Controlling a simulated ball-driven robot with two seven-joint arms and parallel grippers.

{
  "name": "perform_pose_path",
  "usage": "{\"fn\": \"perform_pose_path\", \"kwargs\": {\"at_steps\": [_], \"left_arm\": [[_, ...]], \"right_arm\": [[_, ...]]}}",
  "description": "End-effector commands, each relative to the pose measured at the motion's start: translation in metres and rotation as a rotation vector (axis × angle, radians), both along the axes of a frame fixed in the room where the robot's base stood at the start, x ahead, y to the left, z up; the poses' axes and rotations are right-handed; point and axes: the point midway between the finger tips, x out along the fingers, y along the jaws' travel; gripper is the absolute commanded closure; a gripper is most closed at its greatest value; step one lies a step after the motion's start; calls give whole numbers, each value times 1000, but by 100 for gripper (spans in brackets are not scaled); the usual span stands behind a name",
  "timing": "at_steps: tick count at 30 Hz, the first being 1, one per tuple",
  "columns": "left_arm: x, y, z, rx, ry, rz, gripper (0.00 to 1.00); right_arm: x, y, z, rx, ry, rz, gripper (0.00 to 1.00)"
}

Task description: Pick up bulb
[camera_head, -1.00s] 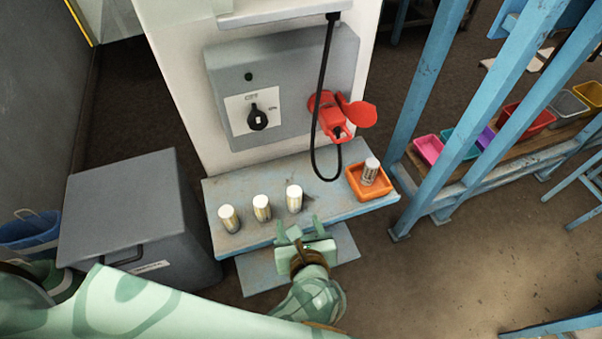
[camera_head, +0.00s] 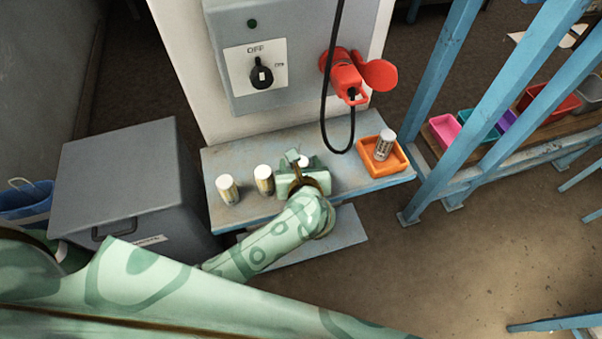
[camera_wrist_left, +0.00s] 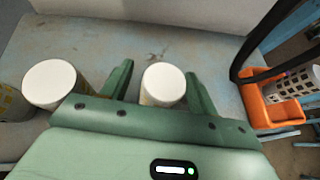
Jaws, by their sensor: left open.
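Three white-topped cylindrical bulbs stand in a row on the blue-grey shelf (camera_head: 235,156): the left bulb (camera_head: 228,189), the middle bulb (camera_head: 264,180) and the right bulb (camera_head: 303,158), which is mostly hidden behind my gripper. My left gripper (camera_head: 294,159) is open and low over the shelf. In the left wrist view, its fingers (camera_wrist_left: 162,88) stand on either side of the right bulb (camera_wrist_left: 163,82), with a visible gap on each side. The middle bulb (camera_wrist_left: 54,83) is just outside the left finger. Another bulb (camera_head: 385,144) stands tilted in the orange tray (camera_head: 369,166).
A black cable (camera_head: 326,110) hangs from above in a loop to the red plug (camera_head: 346,75) behind the tray. A grey box (camera_head: 125,190) stands left of the shelf. Blue posts (camera_head: 440,105) rise at the right.

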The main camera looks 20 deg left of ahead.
Motion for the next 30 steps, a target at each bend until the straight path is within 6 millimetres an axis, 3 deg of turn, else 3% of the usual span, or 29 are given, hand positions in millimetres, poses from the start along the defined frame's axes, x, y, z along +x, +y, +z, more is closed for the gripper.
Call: {"fn": "perform_pose_path", "kwargs": {"at_steps": [9,14,15,24,30], "left_arm": [[6,3,-3,0,0,0,43],[6,3,-3,0,0,0,88],[6,3,-3,0,0,0,89],[6,2,-1,-1,0,0,89],[6,2,22,-2,-3,2,89]], "right_arm": [[0,1,-4,2,1,1,41],[0,-2,-4,-2,0,3,41],[0,-2,-4,-2,0,3,41],[0,-5,-2,-5,-1,5,41],[4,-5,15,-6,-9,4,41]]}}
